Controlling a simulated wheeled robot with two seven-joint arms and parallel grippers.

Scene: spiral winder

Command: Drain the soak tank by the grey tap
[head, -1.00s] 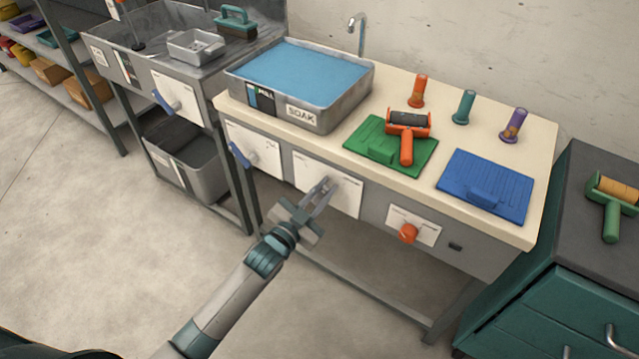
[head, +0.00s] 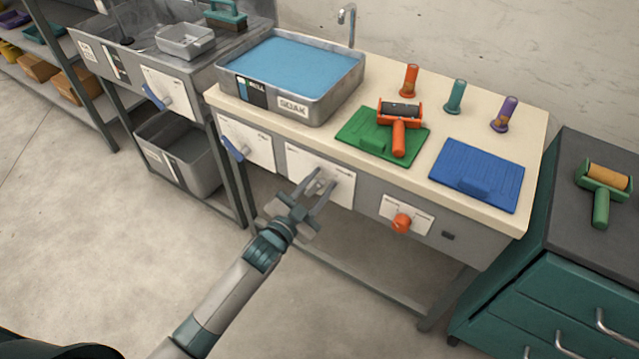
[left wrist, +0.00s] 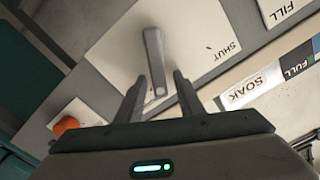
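The soak tank (head: 318,104) is a grey metal basin on the bench, filled with blue water (head: 300,66). Its front bears a SOAK label and a gauge strip. The grey tap (left wrist: 154,50) is a lever on a white panel (head: 338,186) on the bench front below the tank; the word SHUT is printed on the panel in the left wrist view. My left gripper (head: 317,192) is open at this panel. In the left wrist view its fingers (left wrist: 160,92) stand either side of the lever's end, with gaps visible. My right gripper is not in view.
A blue-handled tap (head: 233,150) is on the panel to the left, an orange knob (head: 402,222) to the right. A teal cabinet (head: 560,290) stands at right.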

